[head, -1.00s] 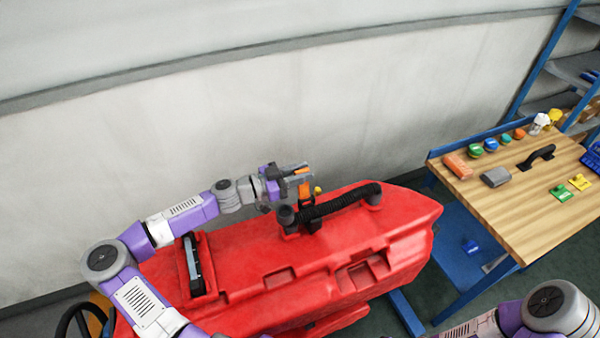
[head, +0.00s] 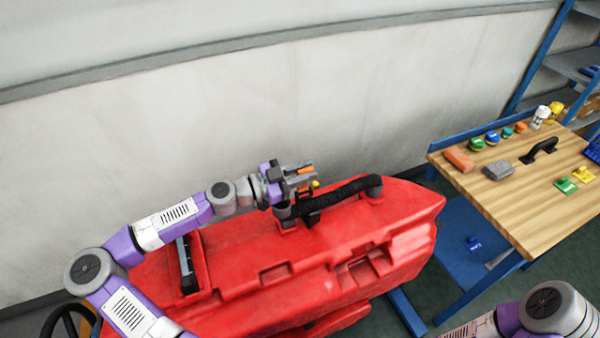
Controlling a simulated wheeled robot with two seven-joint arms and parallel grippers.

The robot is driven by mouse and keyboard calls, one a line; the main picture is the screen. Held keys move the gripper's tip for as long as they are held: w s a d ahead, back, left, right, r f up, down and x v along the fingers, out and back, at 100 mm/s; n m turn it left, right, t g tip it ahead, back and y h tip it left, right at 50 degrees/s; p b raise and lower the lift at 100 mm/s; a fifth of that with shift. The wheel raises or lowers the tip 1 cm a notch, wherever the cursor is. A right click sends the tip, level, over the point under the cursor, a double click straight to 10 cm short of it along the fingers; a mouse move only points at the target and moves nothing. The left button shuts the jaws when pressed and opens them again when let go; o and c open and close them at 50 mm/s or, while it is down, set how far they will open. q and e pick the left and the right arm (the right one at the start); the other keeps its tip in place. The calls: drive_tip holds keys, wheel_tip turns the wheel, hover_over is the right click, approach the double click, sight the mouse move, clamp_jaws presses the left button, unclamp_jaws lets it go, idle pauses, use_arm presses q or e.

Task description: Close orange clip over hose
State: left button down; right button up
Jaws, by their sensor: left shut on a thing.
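The black corrugated hose (head: 345,193) arches over the top of the red tank (head: 250,250), between a dark fitting at its left end and one at its right end. The orange clip (head: 305,171) shows as small orange patches between the fingers of my left gripper (head: 303,178). My left gripper is shut on the clip, just above and behind the hose's left end. The gripper hides most of the clip, so I cannot tell whether it touches the hose. My right gripper is outside the view; only part of my right arm shows at lower right.
A wooden-topped table (head: 515,215) stands at the right with coloured caps, an orange block (head: 459,159), a grey block (head: 498,170) and a black handle (head: 539,150) on it. A pale wall rises behind the tank. A black handle (head: 187,265) sits in the tank's left part.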

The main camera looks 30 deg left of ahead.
use_arm(q)
drive_tip(key=shift+s+d, duration=0.1)
drive_tip(key=c, duration=1)
unclamp_jaws()
drive_tip(key=shift+o, duration=0.2)
drive_tip(key=shift+s, duration=0.1)
drive_tip(key=v, duration=0.7)
drive_tip(key=shift+s, duration=0.1)
